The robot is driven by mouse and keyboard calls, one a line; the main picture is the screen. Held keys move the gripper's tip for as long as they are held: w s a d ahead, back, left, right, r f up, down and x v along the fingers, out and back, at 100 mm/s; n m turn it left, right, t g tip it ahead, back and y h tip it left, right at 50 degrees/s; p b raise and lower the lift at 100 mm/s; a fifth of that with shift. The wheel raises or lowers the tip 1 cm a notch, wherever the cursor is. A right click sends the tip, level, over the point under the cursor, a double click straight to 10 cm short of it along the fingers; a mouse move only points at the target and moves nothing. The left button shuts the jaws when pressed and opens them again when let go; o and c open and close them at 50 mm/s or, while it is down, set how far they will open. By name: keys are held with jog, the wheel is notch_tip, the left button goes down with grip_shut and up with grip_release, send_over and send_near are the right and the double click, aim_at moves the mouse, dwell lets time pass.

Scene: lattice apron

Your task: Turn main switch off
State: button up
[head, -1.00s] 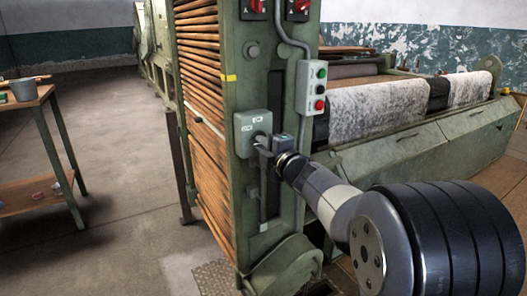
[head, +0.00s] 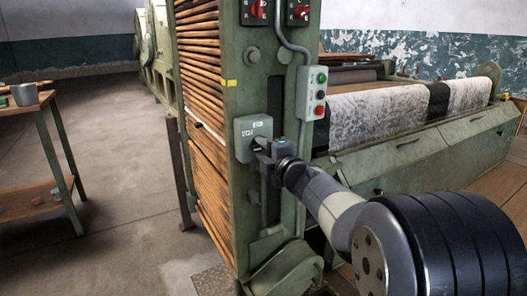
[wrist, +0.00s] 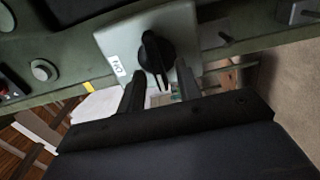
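The main switch is a grey box (head: 244,130) with pale labels, fixed to the green machine post. In the wrist view its black rotary knob (wrist: 156,52) shows on the box face (wrist: 117,36), with an "ON" label to its left. My gripper (wrist: 159,72) is open, with one fingertip on each side of the knob's lower end. A gap shows between the knob and each finger, and I cannot tell whether either touches. In the head view my gripper (head: 263,150) is at the box's lower right and hides part of the knob.
A push-button box (head: 311,93) with green and red buttons and a grey conduit (head: 291,45) are on the same post. Red rotary switches (head: 299,12) sit higher up. Wooden slats (head: 203,90) fill the post's left side. A table (head: 48,100) stands at far left.

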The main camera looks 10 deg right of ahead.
jog(key=shift+s, duration=0.1)
jog(key=p+v, duration=0.2)
jog(key=v, duration=0.8)
jog(key=shift+s, duration=0.3)
jog(key=shift+d, duration=0.1)
jog(key=b+x, duration=0.2)
jog(key=x, duration=0.9)
jog(key=shift+s, duration=0.1)
